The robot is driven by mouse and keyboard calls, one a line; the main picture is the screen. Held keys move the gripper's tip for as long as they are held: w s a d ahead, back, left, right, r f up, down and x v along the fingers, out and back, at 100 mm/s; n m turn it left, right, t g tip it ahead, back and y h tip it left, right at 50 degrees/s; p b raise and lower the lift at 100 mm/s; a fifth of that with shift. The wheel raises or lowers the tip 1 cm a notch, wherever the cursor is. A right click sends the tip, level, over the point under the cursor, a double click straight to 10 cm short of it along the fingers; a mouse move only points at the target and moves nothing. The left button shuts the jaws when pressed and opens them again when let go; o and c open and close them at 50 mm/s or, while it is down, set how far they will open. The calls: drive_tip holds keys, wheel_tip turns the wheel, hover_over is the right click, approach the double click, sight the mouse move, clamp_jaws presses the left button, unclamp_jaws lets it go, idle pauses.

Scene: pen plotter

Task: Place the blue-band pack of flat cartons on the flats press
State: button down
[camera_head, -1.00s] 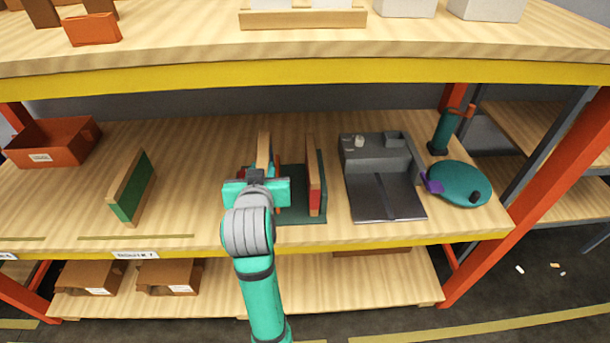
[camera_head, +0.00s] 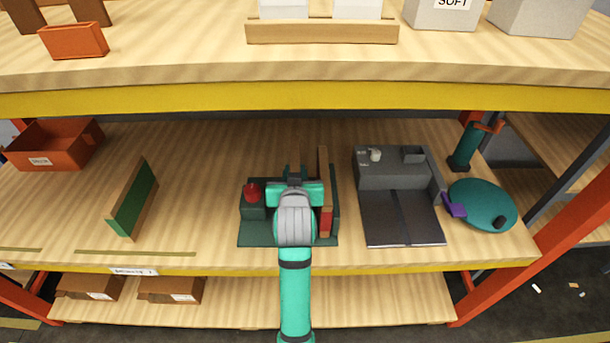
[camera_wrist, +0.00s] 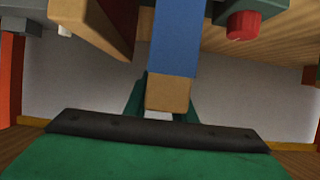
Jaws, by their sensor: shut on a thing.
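The blue-band pack shows in the wrist view as a tan block with a wide blue band (camera_wrist: 175,40). My gripper (camera_wrist: 162,112) is shut on its near end. In the head view my gripper (camera_head: 294,178) is over a dark green fixture (camera_head: 262,240), which looks like the flats press. My gripper and arm hide most of the pack there. The fixture has a red knob (camera_head: 253,190) on its left block and a tan pack with a red band (camera_head: 325,220) upright at its right. I cannot tell whether the held pack touches the base.
A green-banded pack (camera_head: 133,205) stands at left, with an orange bin (camera_head: 52,147) behind it. A grey machine (camera_head: 400,215) and a teal round plate (camera_head: 482,205) are at right. The upper shelf's yellow edge (camera_head: 300,100) overhangs. Shelf between green-banded pack and fixture is clear.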

drive_tip(key=f, duration=0.1)
drive_tip(key=d+f, duration=0.1)
drive_tip(key=f, duration=0.1)
drive_tip(key=w+f, duration=0.1)
drive_tip(key=f, duration=0.1)
drive_tip(key=shift+w+d, duration=0.1)
drive_tip(key=shift+d, duration=0.1)
drive_tip(key=shift+d+f, duration=0.2)
drive_tip(key=shift+d, duration=0.2)
drive_tip(key=c, duration=1.5)
unclamp_jaws()
drive_tip(key=shift+w, duration=0.2)
drive_tip(key=shift+s+a+r, duration=0.1)
drive_tip(key=shift+s+a, duration=0.05)
drive_tip(key=shift+a, duration=0.25)
drive_tip(key=v, duration=1.2)
drive_tip(key=s+d+f, duration=0.1)
drive_tip(key=s+f, duration=1.4)
drive_tip(key=s, duration=0.1)
drive_tip(key=shift+t, duration=0.9)
drive_tip(key=f+v, duration=0.1)
drive_tip(key=v, duration=0.5)
drive_tip(key=f+v, duration=0.1)
drive_tip(key=v, duration=0.6)
drive_tip(key=a+f+v, duration=0.1)
drive_tip(key=v, duration=0.6)
drive_tip(key=shift+s+f, duration=0.25)
drive_tip(key=shift+s, duration=0.3)
